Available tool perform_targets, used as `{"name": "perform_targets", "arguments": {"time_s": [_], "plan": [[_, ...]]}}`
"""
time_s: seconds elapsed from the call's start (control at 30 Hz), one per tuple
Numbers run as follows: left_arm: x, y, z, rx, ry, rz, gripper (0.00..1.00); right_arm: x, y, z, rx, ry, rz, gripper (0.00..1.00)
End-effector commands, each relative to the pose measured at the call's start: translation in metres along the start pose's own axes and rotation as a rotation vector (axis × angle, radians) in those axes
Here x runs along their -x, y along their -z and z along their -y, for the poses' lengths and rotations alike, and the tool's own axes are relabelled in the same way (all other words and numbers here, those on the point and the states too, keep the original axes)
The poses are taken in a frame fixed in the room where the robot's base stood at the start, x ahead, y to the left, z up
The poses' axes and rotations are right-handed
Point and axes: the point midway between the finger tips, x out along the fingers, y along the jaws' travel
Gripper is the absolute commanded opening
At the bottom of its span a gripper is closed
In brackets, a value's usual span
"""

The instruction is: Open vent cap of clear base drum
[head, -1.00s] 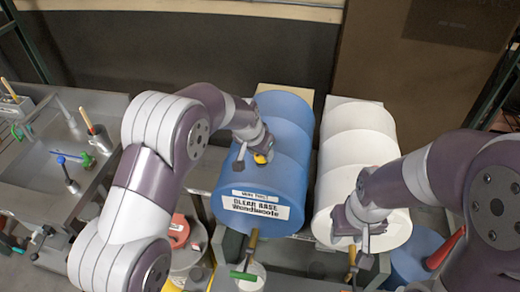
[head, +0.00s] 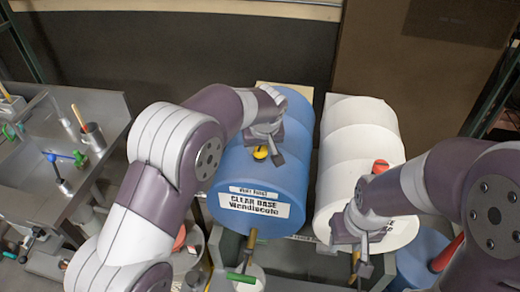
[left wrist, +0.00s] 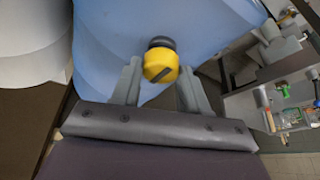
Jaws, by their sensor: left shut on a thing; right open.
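The clear base drum (head: 262,185) is a blue drum lying on its side, with a white "CLEAR BASE" label (head: 254,205) on its front end. Its yellow vent cap (head: 260,152) sits on a dark neck on the drum's upper side. The cap also shows in the left wrist view (left wrist: 161,66), with a dark slot in its face. My left gripper (head: 268,147) is shut on the cap, with one finger on each side of it. My right gripper (head: 362,247) is open and empty, in front of the white drum's lower front end.
A white drum (head: 355,135) lies close to the right of the blue one, with a red cap (head: 380,166) on it. A wooden-handled tap (head: 252,240) juts from the blue drum's front. A metal sink bench (head: 95,110) stands at the left.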

Motion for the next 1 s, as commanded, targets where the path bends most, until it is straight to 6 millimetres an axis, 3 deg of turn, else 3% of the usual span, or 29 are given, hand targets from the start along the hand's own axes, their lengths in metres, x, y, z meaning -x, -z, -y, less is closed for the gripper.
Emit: {"name": "perform_targets", "arguments": {"time_s": [0.6,0.63,0.67,0.7,1.0], "plan": [[0.0006,0.0003,-0.0003,0.034,0.013,0.0,0.13,-0.0044,-0.0005,0.0,0.0,0.0,0.0,0.43],[0.0005,0.0003,-0.0003,0.034,0.013,0.0,0.53,-0.0044,-0.0005,0.0,0.0,0.0,0.0,0.43],[0.0005,0.0003,-0.0003,0.034,0.013,0.001,0.63,-0.0044,-0.0005,0.0,0.0,0.0,0.0,0.43],[0.0005,0.0002,-0.0003,0.033,0.013,0.001,0.68,-0.0045,-0.0005,0.0,0.0,0.0,0.0,0.43],[0.0029,0.0,-0.0005,0.033,0.012,0.0,0.68,-0.0067,-0.0007,0.0,0.0,0.0,0.0,0.43]]}}
